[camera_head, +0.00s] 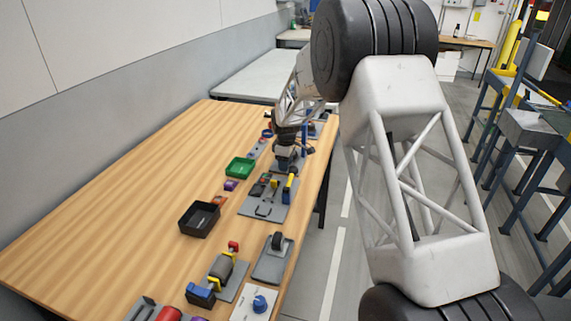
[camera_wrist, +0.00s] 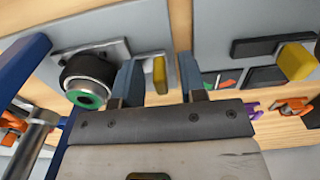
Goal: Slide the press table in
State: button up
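My gripper (camera_wrist: 159,78) is open in the wrist view, its two dark fingers pointing over a grey plate (camera_wrist: 150,22). A small yellow tab (camera_wrist: 160,74) shows between the fingers with gaps on both sides; I cannot tell its depth. Left of the fingers is a black round part with a green-ringed end (camera_wrist: 88,84), beside a blue frame bar (camera_wrist: 22,66). These look like the press, but which part is its table is unclear. In the head view my gripper (camera_head: 286,163) is low over the far part of the bench, hiding much of the fixture with blue posts (camera_head: 305,139).
The wooden bench (camera_head: 110,190) holds a green bin (camera_head: 240,167), a black bin (camera_head: 199,219) and several fixtures along its right side. A plate with a yellow handle (camera_wrist: 297,60) lies right of my fingers. The bench's left side is bare.

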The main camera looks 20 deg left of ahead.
jog(key=shift+r, duration=3.9)
jog(key=shift+o, duration=0.3)
jog(key=shift+o, duration=0.9)
jog(key=m, duration=0.8)
jog(key=shift+a+r, duration=0.1)
jog(key=m, duration=0.4)
jog(key=shift+m, duration=0.3)
jog(key=m, duration=0.5)
jog(key=shift+a, duration=0.15)
